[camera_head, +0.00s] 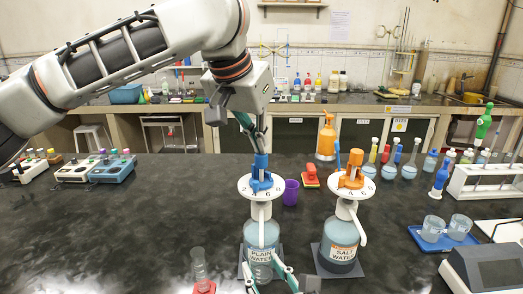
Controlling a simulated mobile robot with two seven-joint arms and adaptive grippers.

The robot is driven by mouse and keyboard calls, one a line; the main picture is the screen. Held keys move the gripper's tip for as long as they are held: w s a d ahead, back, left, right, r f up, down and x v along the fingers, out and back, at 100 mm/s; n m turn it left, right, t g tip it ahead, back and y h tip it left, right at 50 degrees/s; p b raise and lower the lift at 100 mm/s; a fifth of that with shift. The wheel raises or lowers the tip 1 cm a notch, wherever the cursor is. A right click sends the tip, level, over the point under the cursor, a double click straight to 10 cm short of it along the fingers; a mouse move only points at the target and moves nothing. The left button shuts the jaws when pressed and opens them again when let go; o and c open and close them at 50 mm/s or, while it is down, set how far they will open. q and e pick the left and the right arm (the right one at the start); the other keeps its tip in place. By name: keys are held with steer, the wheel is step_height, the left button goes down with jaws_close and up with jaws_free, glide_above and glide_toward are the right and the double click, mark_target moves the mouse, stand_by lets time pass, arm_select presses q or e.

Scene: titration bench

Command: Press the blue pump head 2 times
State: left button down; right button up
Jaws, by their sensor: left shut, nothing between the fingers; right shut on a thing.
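The blue pump head (261,182) stands upright on a white numbered disc atop the bottle labelled PLAIN WATER (261,235). My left gripper (259,148) comes down from above with its fingers shut and empty. Its tips are at the top of the blue head; I cannot tell whether they touch it. My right gripper (263,266) comes in from the bottom edge and is shut on the lower part of the plain water bottle, one finger on each side.
A salt water bottle (341,237) with an orange pump stands close on the right. A purple cup (290,192) and a red-and-yellow item (311,176) are behind. A small glass (198,265) is at front left. The left middle of the bench is clear.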

arm_select(q)
steer(key=shift+r, duration=1.2)
steer(key=shift+r, duration=3)
steer(key=shift+r, duration=0.1)
steer(key=v, duration=1.2)
